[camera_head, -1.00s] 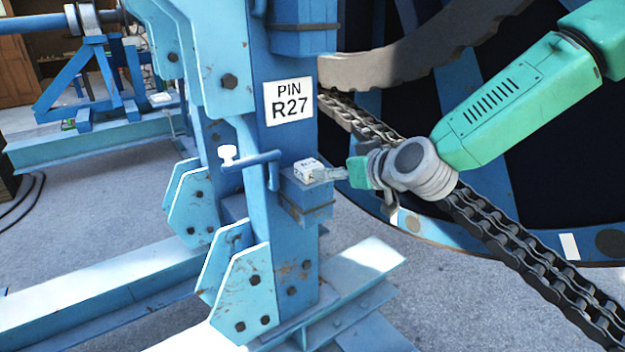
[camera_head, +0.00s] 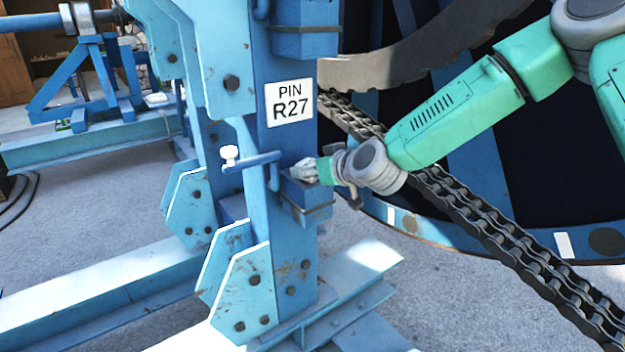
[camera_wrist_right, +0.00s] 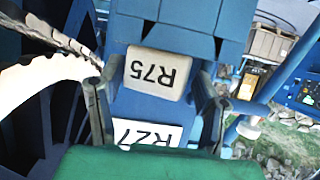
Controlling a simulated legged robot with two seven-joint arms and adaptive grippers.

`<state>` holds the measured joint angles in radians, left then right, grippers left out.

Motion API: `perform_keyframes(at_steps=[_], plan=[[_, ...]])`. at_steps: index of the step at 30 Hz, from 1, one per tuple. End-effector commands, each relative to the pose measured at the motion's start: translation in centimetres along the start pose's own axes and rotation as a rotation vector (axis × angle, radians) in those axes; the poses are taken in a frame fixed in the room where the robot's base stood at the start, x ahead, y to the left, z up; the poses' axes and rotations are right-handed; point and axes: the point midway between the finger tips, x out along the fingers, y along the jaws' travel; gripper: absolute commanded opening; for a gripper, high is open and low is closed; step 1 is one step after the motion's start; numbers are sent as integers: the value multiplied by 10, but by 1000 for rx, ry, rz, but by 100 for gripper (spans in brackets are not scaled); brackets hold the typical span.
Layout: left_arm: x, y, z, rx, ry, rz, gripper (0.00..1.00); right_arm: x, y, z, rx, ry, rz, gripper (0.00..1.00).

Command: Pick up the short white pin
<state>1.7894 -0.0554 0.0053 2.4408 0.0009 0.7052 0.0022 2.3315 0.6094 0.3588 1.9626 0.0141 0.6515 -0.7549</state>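A short white block, the likely pin, sits on a small blue bracket (camera_head: 307,197) on the side of the blue post. It is labelled R75 in the right wrist view (camera_wrist_right: 157,75). My right gripper (camera_head: 314,171) reaches it from the right, and its fingers partly hide it in the head view. In the wrist view the two fingers stand on either side of the block, with narrow gaps, so the gripper looks open around it. A white knob (camera_head: 229,153) stands on a blue bar to the left. My left gripper is not in view.
A white plate reading PIN R27 (camera_head: 290,103) is on the blue post (camera_head: 262,225), above the bracket. A heavy chain (camera_head: 480,220) and the large reel (camera_head: 440,40) lie behind my right arm. A blue handle bar (camera_head: 252,162) juts out left of the bracket.

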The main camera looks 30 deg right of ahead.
Motion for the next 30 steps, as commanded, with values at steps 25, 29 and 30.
perform_keyframes(at_steps=[25,29,30], plan=[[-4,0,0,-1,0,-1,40,-27,3,-65,-1,12,0,0],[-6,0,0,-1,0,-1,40,-34,6,-82,1,9,-1,0],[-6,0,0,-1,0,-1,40,-35,7,-85,2,8,-1,0]])
